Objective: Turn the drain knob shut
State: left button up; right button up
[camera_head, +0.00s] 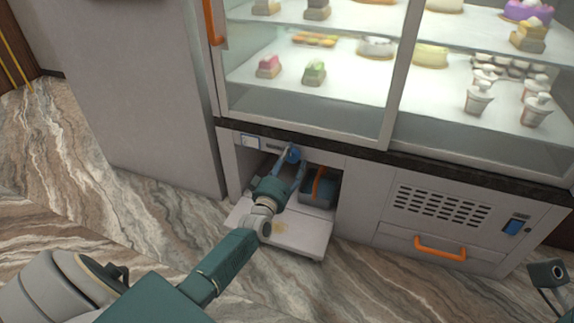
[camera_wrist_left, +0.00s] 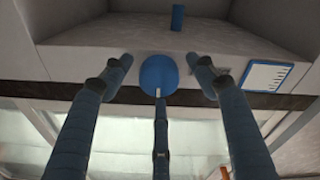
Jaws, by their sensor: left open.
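The blue round drain knob (camera_head: 293,155) is at the top edge of the open lower compartment under the display case. In the left wrist view the knob (camera_wrist_left: 156,73) shows as a blue disc on a pale panel. My left gripper (camera_head: 286,168) reaches up into the opening from below. In that wrist view its open fingers (camera_wrist_left: 163,80) stand on both sides of the knob, with a gap visible on each side. A third finger points at the knob's edge; whether it touches is unclear. My right gripper's fingers are not in view.
A pale fold-down panel (camera_head: 302,234) lies open below the compartment. A dark container with an orange strap (camera_head: 318,188) stands inside, right of my gripper. A white label (camera_head: 249,142) sits left of the knob. A vented panel with an orange handle (camera_head: 440,248) is right.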

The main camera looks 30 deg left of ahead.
pick_arm(q)
jog(key=v, duration=1.2)
